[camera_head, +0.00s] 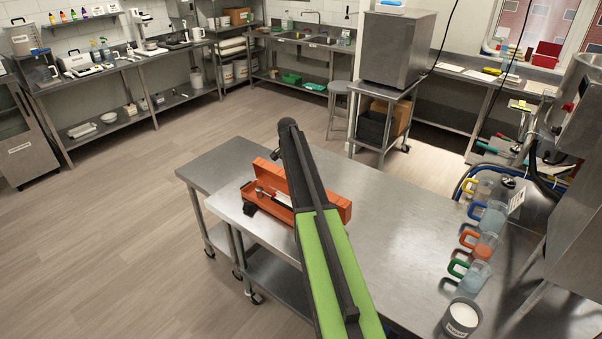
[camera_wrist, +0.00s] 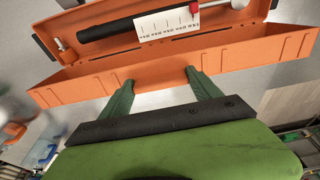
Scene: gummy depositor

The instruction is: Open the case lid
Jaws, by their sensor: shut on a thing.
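An orange case (camera_head: 343,211) lies on the steel table; my arm crosses in front of part of it. Its inside shows in both views, so it stands open at least partly. In the wrist view the case (camera_wrist: 68,56) holds a dark rod-shaped tool (camera_wrist: 120,27) and a white printed card (camera_wrist: 168,26). A long orange panel (camera_wrist: 255,55), which looks like the lid, faces the wrist camera. My gripper (camera_wrist: 160,84) has its two green fingers at this panel's near edge, on either side of its orange middle part, and is shut on it. The fingers are hidden in the head view.
The steel table (camera_head: 395,235) is clear to the right of the case. Several jugs with coloured handles (camera_head: 483,247) and a labelled tub (camera_head: 461,318) stand along its right side. Open floor (camera_head: 110,230) lies to the left.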

